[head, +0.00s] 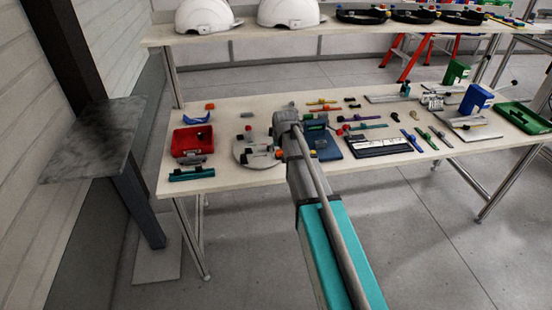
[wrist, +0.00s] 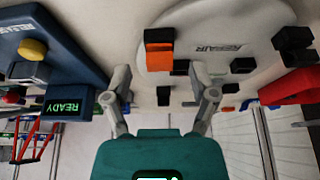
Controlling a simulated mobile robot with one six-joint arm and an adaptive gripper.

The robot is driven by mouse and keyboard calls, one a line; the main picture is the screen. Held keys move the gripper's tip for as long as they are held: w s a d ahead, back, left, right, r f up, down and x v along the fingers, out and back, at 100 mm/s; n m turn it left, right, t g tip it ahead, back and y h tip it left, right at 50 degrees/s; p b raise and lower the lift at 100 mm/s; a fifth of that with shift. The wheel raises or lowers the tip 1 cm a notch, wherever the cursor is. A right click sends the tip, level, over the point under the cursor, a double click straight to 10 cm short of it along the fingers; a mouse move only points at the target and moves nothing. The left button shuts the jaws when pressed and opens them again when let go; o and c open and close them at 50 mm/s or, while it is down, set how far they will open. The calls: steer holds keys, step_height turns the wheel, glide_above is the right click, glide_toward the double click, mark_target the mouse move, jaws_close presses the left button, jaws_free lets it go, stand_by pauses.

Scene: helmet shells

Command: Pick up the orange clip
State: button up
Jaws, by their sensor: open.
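An orange clip (wrist: 160,56) with black parts shows in the wrist view on a round grey plate marked REPAIR (wrist: 208,22). In the head view an orange piece (head: 279,153) lies at the right of the grey plate (head: 241,155), close to my arm. I cannot tell for sure that it is the same piece. My gripper (wrist: 160,76) is open and empty. In the wrist view its two fingers stand apart, with the orange clip between and just beyond the tips. In the head view my arm hides most of the gripper.
Black pieces (wrist: 243,65) lie on the plate around the clip. A blue device with a READY screen (wrist: 68,106) stands at the left in the wrist view. A red tray (head: 193,140) and a smaller orange piece (head: 210,106) are at the table's left. Tools crowd the right.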

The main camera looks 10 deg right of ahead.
steer(key=shift+w+f+b, duration=0.25)
steer(key=shift+f+b, duration=0.15)
steer(key=shift+f, duration=0.25)
steer(key=c, duration=0.8)
